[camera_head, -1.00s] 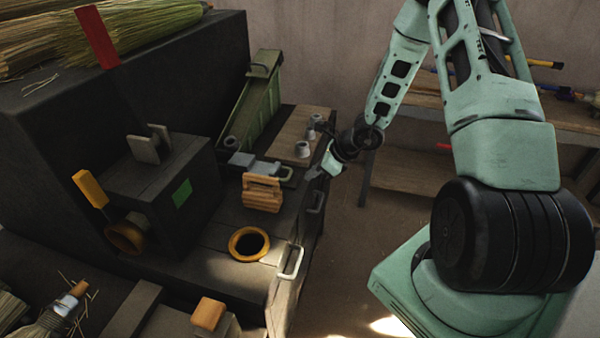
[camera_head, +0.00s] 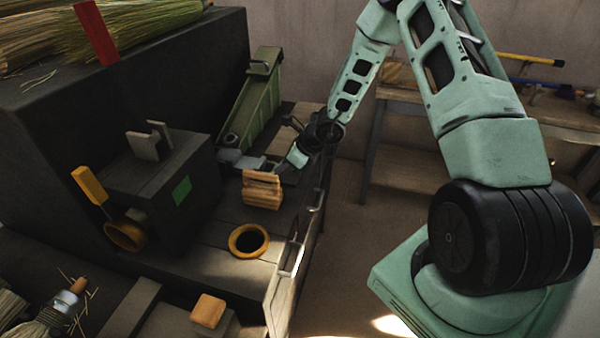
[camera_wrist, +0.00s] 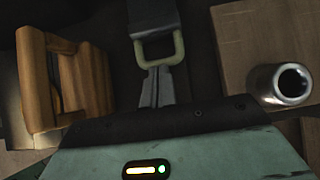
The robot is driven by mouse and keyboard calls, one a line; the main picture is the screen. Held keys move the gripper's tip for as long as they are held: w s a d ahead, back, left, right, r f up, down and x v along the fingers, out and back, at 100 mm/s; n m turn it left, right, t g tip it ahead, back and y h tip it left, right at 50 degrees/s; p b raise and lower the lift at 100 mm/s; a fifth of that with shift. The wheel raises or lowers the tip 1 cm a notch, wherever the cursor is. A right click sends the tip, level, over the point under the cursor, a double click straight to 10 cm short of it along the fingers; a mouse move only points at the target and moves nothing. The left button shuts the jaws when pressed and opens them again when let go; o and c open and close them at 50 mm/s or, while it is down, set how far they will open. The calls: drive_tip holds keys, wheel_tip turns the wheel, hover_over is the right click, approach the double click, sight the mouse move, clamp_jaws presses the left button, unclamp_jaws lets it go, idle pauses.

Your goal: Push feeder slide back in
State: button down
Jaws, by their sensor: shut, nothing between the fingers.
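The feeder slide (camera_head: 243,161) is a flat grey piece on the dark bench, between the green trough and the wooden block. In the wrist view the slide (camera_wrist: 152,16) runs up the middle, with a pale olive loop handle (camera_wrist: 178,46) on its near end. My gripper (camera_head: 282,170) is low over the bench at the slide's handle end. In the wrist view my gripper's fingers (camera_wrist: 156,78) are shut and empty, with their tips right at the handle's near bar. I cannot tell whether they touch it. In the head view the gripper hides most of the handle.
A slatted wooden block (camera_head: 262,190) stands close beside the gripper; it fills the wrist view's left side (camera_wrist: 70,85). A metal cylinder (camera_wrist: 280,84) stands on a board at right. A green trough (camera_head: 255,100) is behind. An orange-rimmed hole (camera_head: 249,240) is nearer.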

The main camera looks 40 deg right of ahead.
sight(252, 164)
drive_tip(key=w+a, duration=0.1)
drive_tip(key=w, duration=0.1)
drive_tip(key=w+a, duration=0.4)
drive_tip(key=shift+w+a, duration=0.1)
drive_tip(key=shift+w, duration=0.2)
